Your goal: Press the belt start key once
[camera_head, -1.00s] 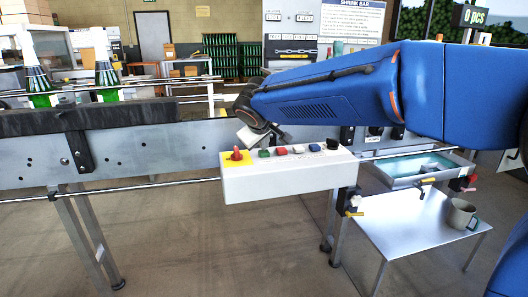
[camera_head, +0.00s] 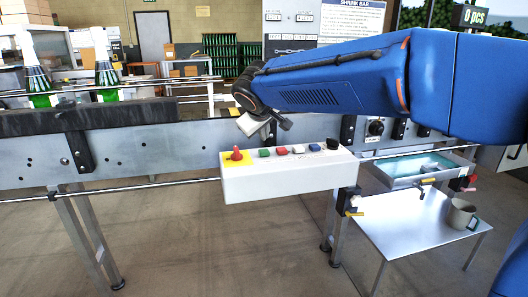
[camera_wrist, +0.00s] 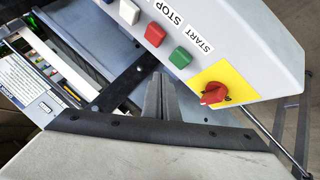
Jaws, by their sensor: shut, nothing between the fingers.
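A white control box (camera_head: 285,180) hangs on the front of the belt frame. Its sloped top carries a green key (camera_head: 264,153), a red key (camera_head: 282,151), a blue key (camera_head: 298,149) and a white key (camera_head: 314,147). In the wrist view the green key (camera_wrist: 180,57) is beside the word START, and the red key (camera_wrist: 155,34) is beside STOP. My gripper (camera_head: 268,134) is above and behind the box's back edge, near the green key. Its fingertips (camera_wrist: 158,78) are together and empty, apart from the green key in the wrist view.
A red knob (camera_head: 236,154) on a yellow plate sits at the box's left end, and a black knob (camera_head: 332,144) at its right. Green bottles (camera_head: 106,75) stand on the belt at left. A small metal table with a mug (camera_head: 461,214) stands at lower right.

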